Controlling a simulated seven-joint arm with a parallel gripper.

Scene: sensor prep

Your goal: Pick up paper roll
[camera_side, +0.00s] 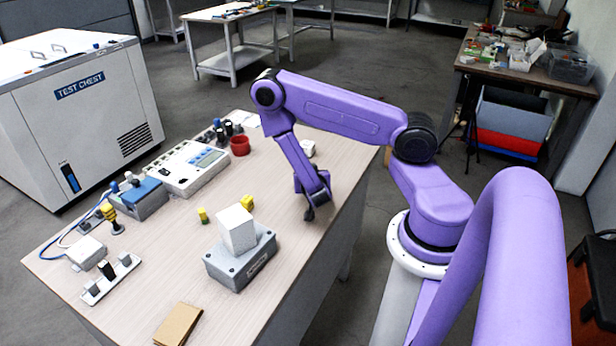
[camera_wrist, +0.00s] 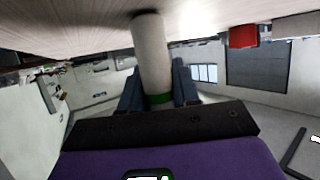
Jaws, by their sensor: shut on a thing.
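The paper roll is a pale, whitish cylinder (camera_wrist: 150,50) in the wrist view, with a green band near its lower end in the picture. My gripper (camera_wrist: 157,78) is shut on it, one dark blue finger on each side. The roll's far end meets the table surface at the top of this view; I cannot tell whether it touches. In the side view my gripper (camera_side: 309,207) points down close above the table near its right edge. I cannot make out the roll there.
A small white object (camera_side: 308,148) is behind my arm. A grey box (camera_side: 241,262) with a white block (camera_side: 237,229) is to the front left. The table (camera_side: 225,310) is clear around my gripper.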

